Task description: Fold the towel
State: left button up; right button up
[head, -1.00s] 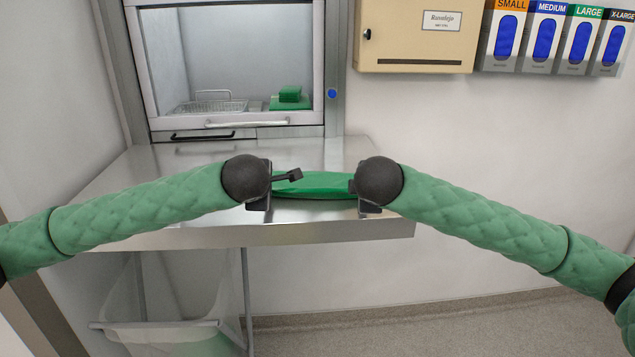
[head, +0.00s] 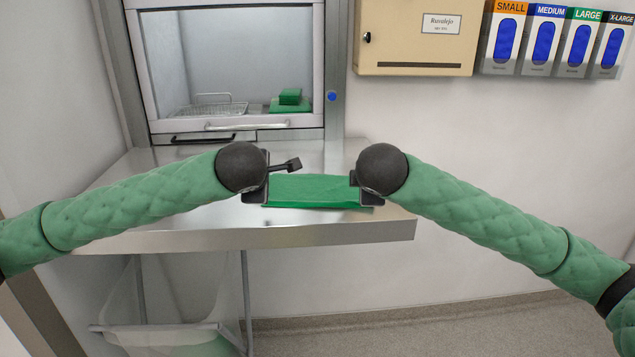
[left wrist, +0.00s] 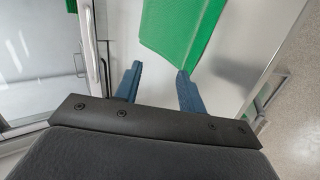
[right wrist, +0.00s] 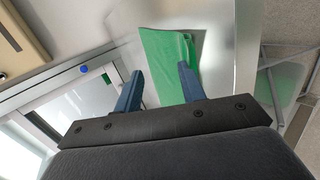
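The green towel (head: 315,192) lies as a folded, flat rectangle near the front edge of the steel table, between my two grippers. My left gripper (head: 278,182) is at the towel's left end. In the left wrist view its fingers (left wrist: 158,85) are apart with nothing between them, and a towel (left wrist: 178,30) corner comes close to one fingertip. My right gripper (head: 366,190) is at the towel's right end. In the right wrist view its fingers (right wrist: 158,78) are apart, with the towel (right wrist: 165,62) just beyond them. Whether either finger touches the cloth is unclear.
The steel table (head: 180,240) has bare surface to the left and behind. A pass-through hatch (head: 222,125) behind it holds a wire basket (head: 215,108) and stacked green cloths (head: 289,100). A beige cabinet (head: 415,35) and glove dispensers (head: 545,40) hang on the wall. A bin (head: 170,335) stands below.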

pick_arm(q)
jog(key=s+r, duration=0.4)
jog(key=r, duration=0.1)
jog(key=shift+s+r, duration=0.2)
jog(key=shift+r, duration=0.05)
pick_arm(e)
jog(key=s+r, duration=0.4)
jog(key=r, duration=0.1)
jog(key=shift+s+r, duration=0.2)
jog(key=shift+r, duration=0.05)
